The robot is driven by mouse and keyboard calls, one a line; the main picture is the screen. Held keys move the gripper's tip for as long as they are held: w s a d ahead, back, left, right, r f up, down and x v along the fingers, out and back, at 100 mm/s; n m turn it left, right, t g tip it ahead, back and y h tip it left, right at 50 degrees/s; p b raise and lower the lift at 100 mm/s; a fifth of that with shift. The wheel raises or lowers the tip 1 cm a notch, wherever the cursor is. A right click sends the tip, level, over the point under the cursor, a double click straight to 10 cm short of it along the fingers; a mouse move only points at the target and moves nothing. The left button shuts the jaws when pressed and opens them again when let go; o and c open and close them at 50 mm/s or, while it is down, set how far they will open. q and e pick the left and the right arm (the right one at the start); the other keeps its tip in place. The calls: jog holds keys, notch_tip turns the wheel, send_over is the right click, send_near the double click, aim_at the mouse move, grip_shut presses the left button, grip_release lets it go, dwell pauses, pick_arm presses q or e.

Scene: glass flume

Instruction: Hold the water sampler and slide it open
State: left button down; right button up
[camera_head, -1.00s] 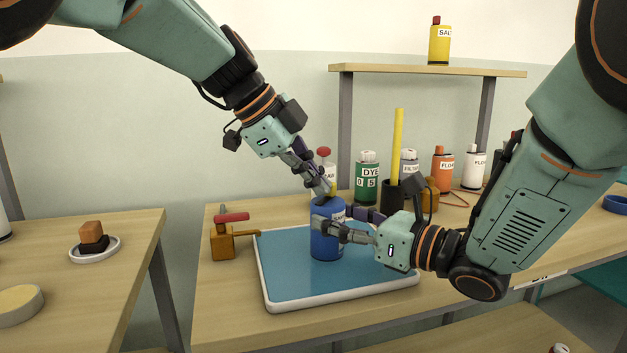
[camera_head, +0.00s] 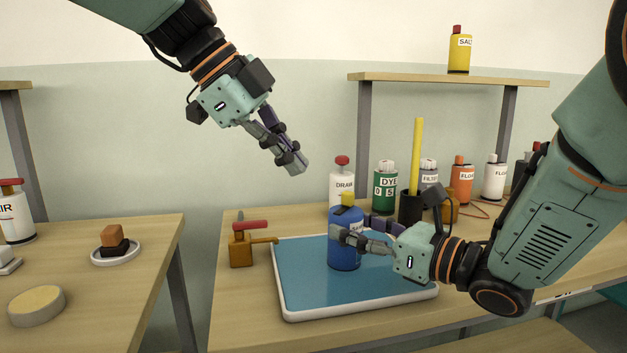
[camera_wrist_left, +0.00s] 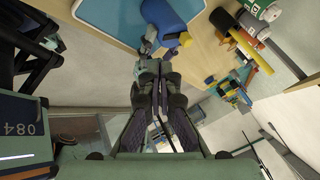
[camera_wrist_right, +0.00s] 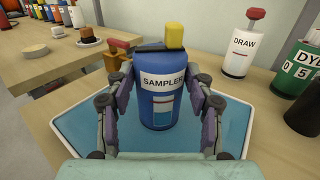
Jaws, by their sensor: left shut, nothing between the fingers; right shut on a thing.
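The water sampler (camera_head: 345,251) is a blue cylinder with a yellow knob on top, standing upright on the blue tray. In the right wrist view the sampler (camera_wrist_right: 160,112) shows its SAMPLER label and a small gauge mark, with the yellow knob (camera_wrist_right: 174,36) at the top right. My right gripper (camera_head: 345,238) is shut around the sampler's body, one finger on each side. My left gripper (camera_head: 298,165) is shut and empty, up and to the left of the sampler, apart from it. In the left wrist view the sampler (camera_wrist_left: 163,20) lies beyond the closed fingers.
The white-rimmed blue tray (camera_head: 300,285) lies on the wooden table. A brass valve with a red handle (camera_head: 241,250) stands left of it. Behind are a DRAW bottle (camera_head: 342,185), a green DYE bottle (camera_head: 385,190) and a dark cup (camera_head: 410,208) holding a yellow rod.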

pick_arm(q)
jog(key=shift+v, duration=1.05)
pick_arm(e)
jog(key=o, duration=1.3)
jog(key=shift+o, duration=0.2)
jog(key=shift+d, duration=0.1)
jog(key=v, duration=1)
jog(key=shift+s+d+r, duration=0.1)
jog(key=shift+d, duration=0.05)
jog(key=shift+s+d, duration=0.5)
jog(key=shift+d, duration=0.05)
